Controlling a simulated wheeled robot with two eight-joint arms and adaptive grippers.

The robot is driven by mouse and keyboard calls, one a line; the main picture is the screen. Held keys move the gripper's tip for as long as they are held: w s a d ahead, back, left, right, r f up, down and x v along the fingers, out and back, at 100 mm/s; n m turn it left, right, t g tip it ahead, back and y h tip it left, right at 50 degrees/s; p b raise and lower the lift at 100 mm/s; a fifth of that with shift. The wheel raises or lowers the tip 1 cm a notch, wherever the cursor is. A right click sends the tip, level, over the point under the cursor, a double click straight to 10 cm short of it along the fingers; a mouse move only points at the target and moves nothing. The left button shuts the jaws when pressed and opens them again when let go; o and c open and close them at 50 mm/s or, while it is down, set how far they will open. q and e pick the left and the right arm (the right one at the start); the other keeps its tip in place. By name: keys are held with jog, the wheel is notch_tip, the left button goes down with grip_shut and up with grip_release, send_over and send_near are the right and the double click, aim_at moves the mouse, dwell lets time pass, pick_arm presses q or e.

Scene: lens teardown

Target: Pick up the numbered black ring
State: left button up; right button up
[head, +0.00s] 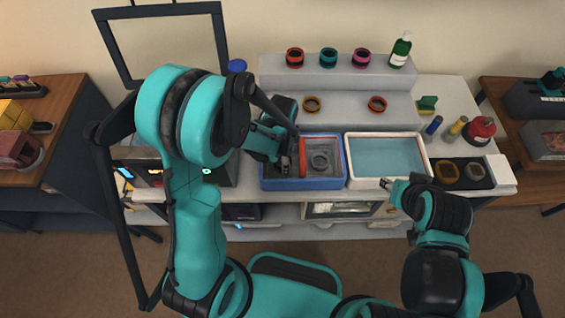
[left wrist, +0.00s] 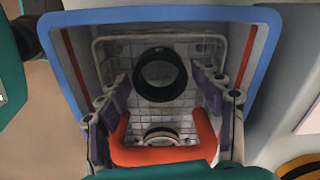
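A black ring (left wrist: 142,82) lies on the wire mesh inside a blue-rimmed bin in the left wrist view; no number is legible. In the head view a dark ring (head: 319,161) shows in that bin (head: 334,185). My left gripper (head: 287,165) is over the left part of the bin. In the left wrist view my left gripper (left wrist: 162,84) has its fingers spread wide, one on each side of the black ring, with no visible contact. My right gripper (head: 386,184) hangs by the front edge of the white tray, its fingers too small to read.
An orange-red handle (left wrist: 122,140) and a second, paler ring (left wrist: 160,137) lie nearer the left wrist camera. A white tray of bluish liquid (head: 385,157) adjoins the bin. Coloured rings (head: 328,57) and a green bottle (head: 400,49) stand on the shelf behind.

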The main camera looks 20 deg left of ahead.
pick_arm(q)
jog(key=c, duration=0.7)
